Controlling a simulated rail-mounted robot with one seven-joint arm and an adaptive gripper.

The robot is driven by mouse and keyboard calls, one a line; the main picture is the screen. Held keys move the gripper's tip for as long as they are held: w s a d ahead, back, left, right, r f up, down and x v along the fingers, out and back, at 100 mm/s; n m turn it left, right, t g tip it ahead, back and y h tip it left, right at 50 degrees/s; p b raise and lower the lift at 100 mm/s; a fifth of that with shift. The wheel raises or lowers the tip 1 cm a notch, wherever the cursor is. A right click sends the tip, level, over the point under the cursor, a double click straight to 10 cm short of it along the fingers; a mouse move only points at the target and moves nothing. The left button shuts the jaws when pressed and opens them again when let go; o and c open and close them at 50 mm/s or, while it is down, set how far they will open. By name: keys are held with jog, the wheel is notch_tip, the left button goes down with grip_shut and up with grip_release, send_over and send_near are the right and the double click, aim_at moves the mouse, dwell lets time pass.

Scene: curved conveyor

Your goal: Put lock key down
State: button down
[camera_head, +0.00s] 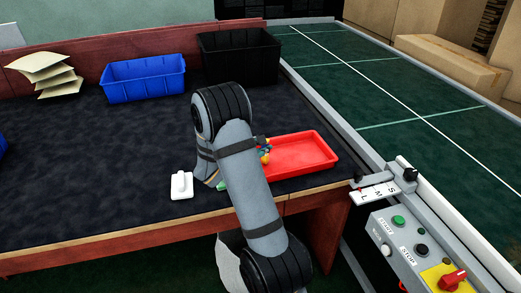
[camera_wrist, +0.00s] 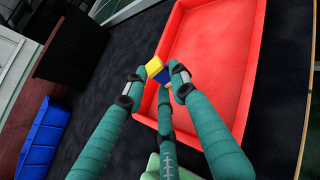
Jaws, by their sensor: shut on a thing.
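In the head view my arm hides most of the gripper, and a small yellow and blue patch (camera_head: 265,157) shows at the left end of the red tray (camera_head: 310,151).
A white handled object (camera_head: 181,186) lies left of my arm. A blue bin (camera_head: 143,80), a black bin (camera_head: 238,58) and stacked pale envelopes (camera_head: 45,74) stand at the back. A conveyor (camera_head: 380,90) and control panel (camera_head: 415,245) are on the right. The dark tabletop's left middle is clear.

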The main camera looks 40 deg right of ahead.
jog(key=shift+f, duration=0.35)
jog(key=shift+f, duration=0.15)
jog(key=c, duration=1.4)
grip_release()
jog(key=shift+a+r, duration=0.2)
jog(key=shift+r, duration=0.05)
jog(key=v, duration=1.1)
jog(key=shift+s+a+p, duration=0.25)
jog(key=shift+a+p, duration=0.05)
